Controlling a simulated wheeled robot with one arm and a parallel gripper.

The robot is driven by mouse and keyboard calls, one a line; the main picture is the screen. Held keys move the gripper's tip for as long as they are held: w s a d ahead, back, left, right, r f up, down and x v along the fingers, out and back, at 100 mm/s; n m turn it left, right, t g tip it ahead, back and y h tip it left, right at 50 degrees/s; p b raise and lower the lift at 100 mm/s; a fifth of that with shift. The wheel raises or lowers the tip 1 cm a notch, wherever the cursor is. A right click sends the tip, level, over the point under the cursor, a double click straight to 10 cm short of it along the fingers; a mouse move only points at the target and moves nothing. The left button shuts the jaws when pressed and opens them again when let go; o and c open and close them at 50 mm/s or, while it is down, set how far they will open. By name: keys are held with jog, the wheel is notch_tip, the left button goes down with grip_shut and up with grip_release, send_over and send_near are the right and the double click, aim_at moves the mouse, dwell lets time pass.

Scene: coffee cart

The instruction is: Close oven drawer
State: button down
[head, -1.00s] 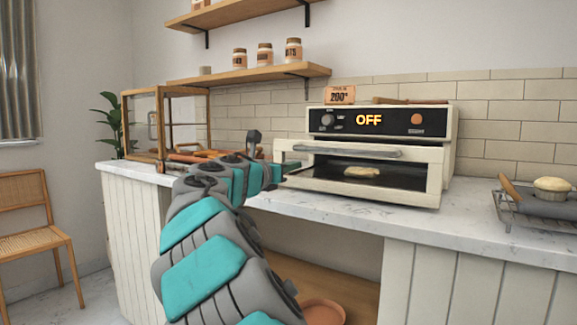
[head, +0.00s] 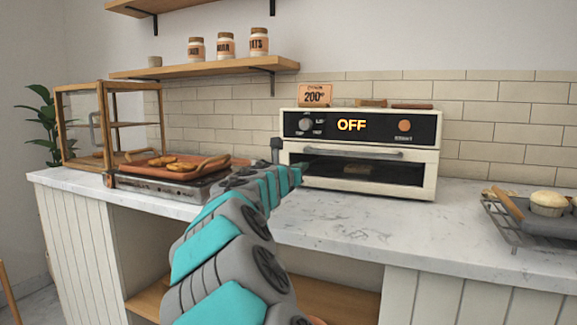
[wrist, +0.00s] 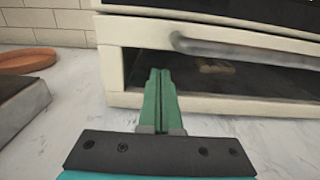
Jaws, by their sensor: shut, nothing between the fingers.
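The cream oven (head: 432,165) stands on the marble counter, and its display reads OFF. Its front drawer (head: 375,186) with a grey handle (head: 355,153) now sits flush or nearly flush with the body in the head view; a small gap cannot be ruled out. A pale pastry (head: 357,169) shows dimly behind the dark glass. In the wrist view the drawer front (wrist: 112,75) and handle (wrist: 235,47) are close up. My gripper (wrist: 160,75) is shut and empty, its tips at the lower left part of the drawer front, touching or very near it.
Left of the oven, a brown tray of pastries (head: 190,167) sits on a dark appliance (head: 165,188), near a wooden glass case (head: 85,130). At right, a wire rack (head: 515,232) holds a pan and a muffin (head: 547,204). The counter before the oven is clear.

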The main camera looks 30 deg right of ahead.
jog(key=shift+r, duration=0.45)
jog(key=shift+a, duration=0.15)
jog(key=v, duration=0.9)
jog(key=f+v, duration=0.1)
jog(key=v, duration=0.3)
jog(key=shift+s+a+p, duration=0.25)
jog(key=shift+s+p, duration=0.05)
jog(key=shift+p, duration=0.05)
